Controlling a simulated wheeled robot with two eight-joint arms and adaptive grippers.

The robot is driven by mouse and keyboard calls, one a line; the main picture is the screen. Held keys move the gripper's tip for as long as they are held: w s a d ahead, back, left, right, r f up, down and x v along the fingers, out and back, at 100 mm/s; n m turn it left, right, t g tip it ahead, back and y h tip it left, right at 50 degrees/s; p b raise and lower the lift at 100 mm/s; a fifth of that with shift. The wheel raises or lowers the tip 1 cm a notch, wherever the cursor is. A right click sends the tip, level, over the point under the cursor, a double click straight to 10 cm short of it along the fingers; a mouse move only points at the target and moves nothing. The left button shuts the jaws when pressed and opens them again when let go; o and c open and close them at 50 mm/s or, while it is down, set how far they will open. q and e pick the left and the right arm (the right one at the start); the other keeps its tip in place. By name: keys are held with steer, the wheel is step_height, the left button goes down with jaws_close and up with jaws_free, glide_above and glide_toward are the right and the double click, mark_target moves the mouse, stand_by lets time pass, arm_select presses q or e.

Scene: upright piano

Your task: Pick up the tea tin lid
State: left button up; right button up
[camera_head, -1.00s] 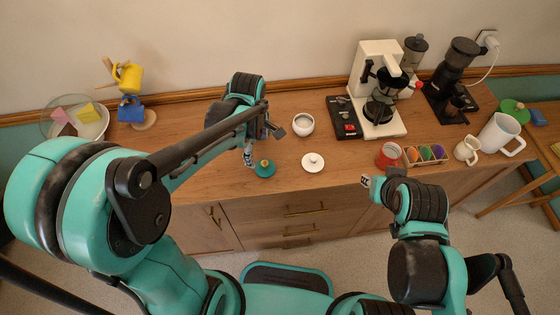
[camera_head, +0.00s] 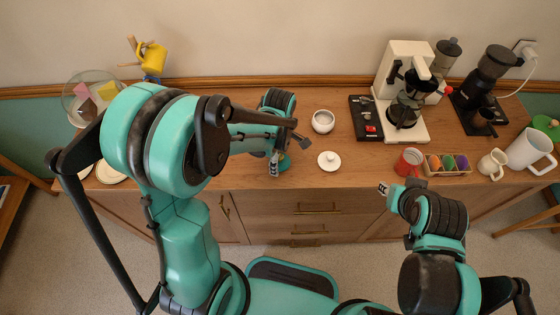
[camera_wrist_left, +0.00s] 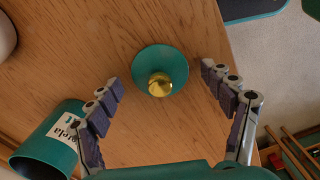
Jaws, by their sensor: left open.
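The tea tin lid, a teal disc with a gold knob, lies on the wooden worktop in the left wrist view (camera_wrist_left: 176,60). In the head view the lid (camera_head: 285,162) shows only in part behind my left gripper (camera_head: 275,164). My left gripper in the wrist view (camera_wrist_left: 159,76) is open and empty, with one finger on each side of the lid, apart from it. The green tin (camera_wrist_left: 48,150) with a white label is at the lower left of the wrist view. My right gripper (camera_head: 385,188) is in front of the worktop edge; its jaws are too small to read.
A white lid (camera_head: 329,163) and a white pot (camera_head: 323,122) stand right of my left gripper. A coffee maker (camera_head: 418,128), a red canister (camera_head: 408,163) and a capsule tray (camera_head: 448,172) are farther right. The worktop's front edge is close to the tea tin lid.

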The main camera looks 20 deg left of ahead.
arm_select(q)
steer(key=c, duration=1.3)
steer(key=shift+r, duration=0.15)
